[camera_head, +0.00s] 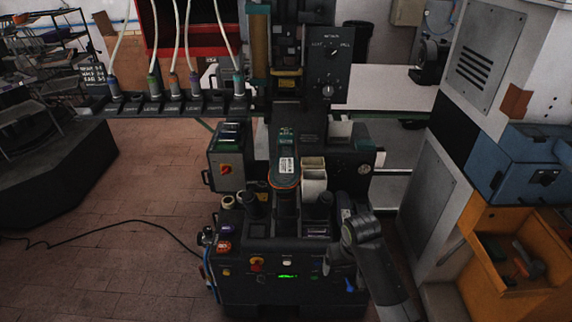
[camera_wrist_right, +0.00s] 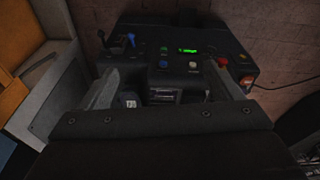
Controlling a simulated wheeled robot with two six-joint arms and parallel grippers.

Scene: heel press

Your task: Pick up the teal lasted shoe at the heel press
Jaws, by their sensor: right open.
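The teal lasted shoe (camera_head: 286,160) stands at the middle of the heel press (camera_head: 252,240) in the head view. Its dark teal upper has an orange edge low down and a white label on its front. My right gripper (camera_head: 345,208) is over the right side of the press, to the right of the shoe and apart from it. It is small and dark there. In the right wrist view my right gripper (camera_wrist_right: 164,80) has its two fingers wide apart with nothing held between them. I cannot make out the shoe in that view. My left gripper is not in view.
Pale boxes (camera_head: 314,182) stand just right of the shoe. A dark control head (camera_head: 332,62) hangs above and behind it. A hose rack (camera_head: 180,104) is at left. An orange bin (camera_head: 512,258) and blue box (camera_head: 530,165) are at right. Brick floor (camera_head: 120,250) is open at left.

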